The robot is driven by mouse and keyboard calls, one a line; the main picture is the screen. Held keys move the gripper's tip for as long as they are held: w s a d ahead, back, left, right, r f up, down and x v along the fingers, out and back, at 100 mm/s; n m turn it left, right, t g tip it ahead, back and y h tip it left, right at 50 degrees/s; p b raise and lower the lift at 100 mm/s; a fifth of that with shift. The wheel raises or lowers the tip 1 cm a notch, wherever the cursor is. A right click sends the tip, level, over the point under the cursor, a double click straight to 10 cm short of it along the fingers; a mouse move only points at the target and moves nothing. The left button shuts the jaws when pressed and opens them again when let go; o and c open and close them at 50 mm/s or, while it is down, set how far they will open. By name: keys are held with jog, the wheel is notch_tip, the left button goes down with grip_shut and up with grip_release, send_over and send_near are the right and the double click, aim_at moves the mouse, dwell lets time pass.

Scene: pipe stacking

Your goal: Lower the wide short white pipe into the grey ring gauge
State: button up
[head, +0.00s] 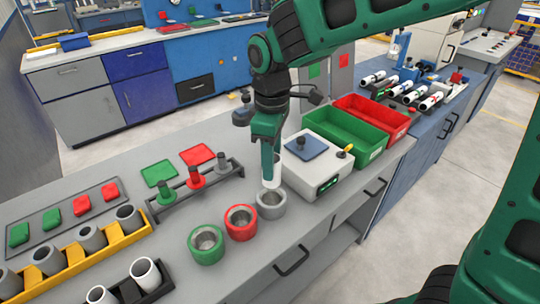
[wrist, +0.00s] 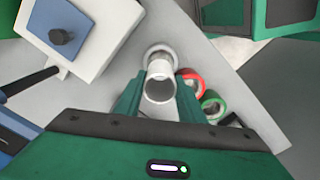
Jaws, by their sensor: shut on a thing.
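My gripper (head: 268,168) points down and is shut on the white pipe (head: 272,184), with one finger on each side of it. In the wrist view the white pipe (wrist: 160,88) sits between the green fingers, its open near end facing the camera. The grey ring gauge (head: 272,206) stands on the bench right below the gripper. In the wrist view the grey ring gauge (wrist: 152,51) shows behind the pipe's far end, partly hidden by it. The pipe's lower end overlaps the ring's opening in the picture; I cannot tell whether it is inside or just above.
A red ring gauge (head: 241,222) and a green ring gauge (head: 206,244) stand to the left. A white box device (head: 318,168) is close on the right, with green (head: 345,134) and red (head: 375,115) bins behind. A yellow rack (head: 72,258) of grey pipes is at left.

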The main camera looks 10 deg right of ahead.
jog(key=shift+f, duration=2.9)
jog(key=shift+f, duration=0.6)
jog(key=o, duration=1.1)
notch_tip(320, 180, up, 11)
jog(key=shift+f, duration=0.15)
jog(key=shift+d, duration=0.1)
